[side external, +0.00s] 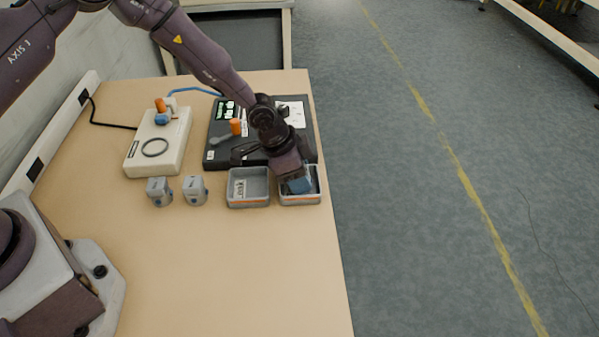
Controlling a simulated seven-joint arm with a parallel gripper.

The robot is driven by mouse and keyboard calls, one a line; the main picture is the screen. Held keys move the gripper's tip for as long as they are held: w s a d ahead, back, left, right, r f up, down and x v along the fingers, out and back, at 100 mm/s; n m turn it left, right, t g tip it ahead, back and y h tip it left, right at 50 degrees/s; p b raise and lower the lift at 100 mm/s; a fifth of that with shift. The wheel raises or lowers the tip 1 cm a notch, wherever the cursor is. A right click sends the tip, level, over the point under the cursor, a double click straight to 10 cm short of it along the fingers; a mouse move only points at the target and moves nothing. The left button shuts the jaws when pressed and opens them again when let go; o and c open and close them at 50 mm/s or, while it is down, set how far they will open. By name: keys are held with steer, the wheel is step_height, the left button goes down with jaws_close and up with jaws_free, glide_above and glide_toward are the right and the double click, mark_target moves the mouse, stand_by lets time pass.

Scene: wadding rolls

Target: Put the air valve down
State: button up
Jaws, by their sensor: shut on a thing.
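My gripper (297,181) points down over the right tray (300,200), at the table's right edge. It is shut on a blue-grey piece, which looks like the air valve (299,186). The piece is low at the tray opening; I cannot tell whether it touches the tray floor. The gripper hides its upper part. The left tray (248,203) stands beside it with a white label inside and holds no valve. Two grey valve-like pieces (159,191) (195,190) stand upright on the table left of the trays.
A black case (218,155) with an orange-topped fitting (235,127) lies behind the trays, under my arm. A white box (140,160) with a dark ring (155,147) and an orange-and-blue fitting (162,112) stands at left. The front table (230,270) is clear.

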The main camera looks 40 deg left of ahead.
steer(key=o, duration=0.8)
steer(key=shift+f, duration=0.1)
steer(key=s+a+r+n+y, duration=0.1)
steer(key=s+a+r, duration=0.2)
steer(key=r, duration=0.4)
steer(key=s+a+r+y, duration=0.1)
steer(key=s+a+r, duration=0.15)
steer(key=r, duration=0.45)
steer(key=s+a+r+n+y, duration=0.1)
steer(key=s+a+r, duration=0.2)
steer(key=r, duration=0.4)
steer(key=s+a+r+n, duration=0.1)
steer(key=s+r+n, duration=0.1)
steer(key=s+r, duration=0.2)
steer(key=s+a+r+n+t, duration=0.1)
steer(key=s+r, duration=0.3)
steer(key=s, duration=0.5)
steer(key=s+a+r+n+t, duration=0.1)
steer(key=s+a+r+n, duration=0.1)
steer(key=s+r+n, duration=0.2)
steer(key=shift+s+a+r, duration=0.1)
steer(key=shift+s+a, duration=0.1)
steer(key=shift+s, duration=1.1)
